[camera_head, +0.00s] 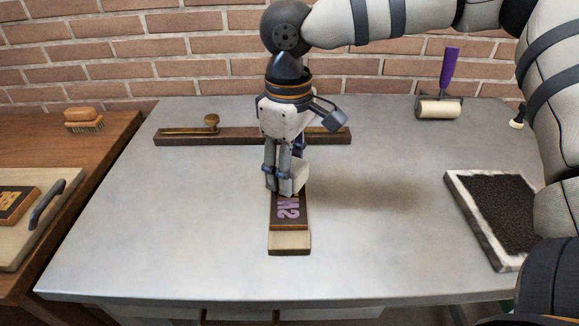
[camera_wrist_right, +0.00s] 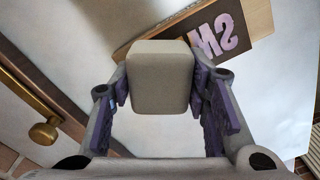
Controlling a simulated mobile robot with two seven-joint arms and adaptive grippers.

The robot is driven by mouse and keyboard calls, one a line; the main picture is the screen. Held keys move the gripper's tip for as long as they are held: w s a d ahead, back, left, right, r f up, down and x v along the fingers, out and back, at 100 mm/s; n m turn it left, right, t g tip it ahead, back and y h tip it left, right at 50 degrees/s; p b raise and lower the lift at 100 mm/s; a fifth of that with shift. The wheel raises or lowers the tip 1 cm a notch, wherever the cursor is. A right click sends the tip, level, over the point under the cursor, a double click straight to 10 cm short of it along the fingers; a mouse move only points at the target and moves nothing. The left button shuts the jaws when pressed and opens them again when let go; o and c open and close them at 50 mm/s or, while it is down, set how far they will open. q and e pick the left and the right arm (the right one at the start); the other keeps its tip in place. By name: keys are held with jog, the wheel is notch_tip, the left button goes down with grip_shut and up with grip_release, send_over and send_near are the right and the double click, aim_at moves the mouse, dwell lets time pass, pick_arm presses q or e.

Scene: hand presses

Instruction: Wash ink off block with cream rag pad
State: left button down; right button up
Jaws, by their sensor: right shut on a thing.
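A printing block (camera_head: 289,213) with raised purple letters on a dark face lies on the metal table in the middle of the head view. It sits on a pale wooden base (camera_head: 289,242). My right gripper (camera_head: 285,180) points down over the block's far end, shut on a cream rag pad (camera_head: 295,178). In the right wrist view the pad (camera_wrist_right: 160,78) sits between the two fingers, with the lettered block (camera_wrist_right: 215,38) behind it. The pad hides part of the letters. I cannot tell whether the pad touches the block. My left gripper does not show.
A dark wooden bar (camera_head: 235,136) with a brass knob lies behind the block. A purple-handled roller (camera_head: 441,95) stands at the back right. A dark-filled tray (camera_head: 480,238) is at the right. A brush (camera_head: 84,119) and another block on a board (camera_head: 52,235) are on the left table.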

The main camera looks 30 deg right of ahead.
aim_at(289, 221)
jog(key=shift+s+a+f, duration=0.1)
jog(key=shift+s+a, duration=0.65)
jog(key=shift+s, duration=0.45)
jog(key=shift+s+a+r, duration=0.1)
jog(key=shift+s+a, duration=0.6)
jog(key=shift+s, duration=0.55)
jog(key=shift+s+a+f, duration=0.1)
jog(key=shift+s+a, duration=0.65)
jog(key=shift+s, duration=0.45)
jog(key=shift+r, duration=3.05)
jog(key=shift+r, duration=1.5)
